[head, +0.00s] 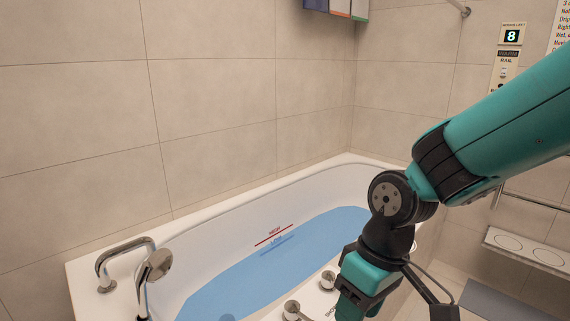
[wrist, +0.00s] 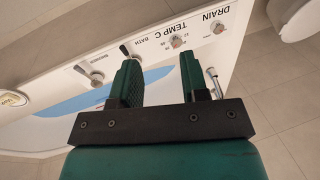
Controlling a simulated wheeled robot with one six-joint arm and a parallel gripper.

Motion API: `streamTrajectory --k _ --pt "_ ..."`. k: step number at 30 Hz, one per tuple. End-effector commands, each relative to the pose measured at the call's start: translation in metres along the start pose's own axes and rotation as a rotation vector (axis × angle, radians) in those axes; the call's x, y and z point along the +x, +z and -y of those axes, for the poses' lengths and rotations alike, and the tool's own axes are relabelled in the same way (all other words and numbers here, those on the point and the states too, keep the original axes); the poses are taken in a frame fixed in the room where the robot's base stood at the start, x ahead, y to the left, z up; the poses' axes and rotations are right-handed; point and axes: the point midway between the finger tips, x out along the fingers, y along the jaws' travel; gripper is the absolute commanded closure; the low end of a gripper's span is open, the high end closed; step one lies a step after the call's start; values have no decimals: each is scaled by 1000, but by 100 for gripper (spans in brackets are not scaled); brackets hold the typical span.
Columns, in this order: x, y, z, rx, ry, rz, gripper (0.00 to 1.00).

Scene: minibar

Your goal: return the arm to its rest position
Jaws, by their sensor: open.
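My arm reaches in from the right of the head view, bent at a dark joint, with its lower part hanging over the near rim of the bathtub (head: 85,285). In the wrist view my gripper (wrist: 158,72) is open, its two green fingers apart with nothing between them. The fingers point toward the tub's control panel (wrist: 205,32), which carries knobs and the labels DRAIN, TEMP C, BATH and SHOWER. In the head view the fingertips are not clearly seen.
A shelf (head: 530,252) and a wall panel reading 8 (head: 511,36) are at right. Tiled walls enclose the back.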

Motion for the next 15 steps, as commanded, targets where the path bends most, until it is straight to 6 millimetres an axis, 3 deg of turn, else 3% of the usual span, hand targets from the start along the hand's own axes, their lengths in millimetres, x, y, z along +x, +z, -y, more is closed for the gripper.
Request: streamTrajectory --k 9,15 --pt "-54 51 27 34 -31 -90 59" --pt "-74 89 47 49 -46 -145 59"
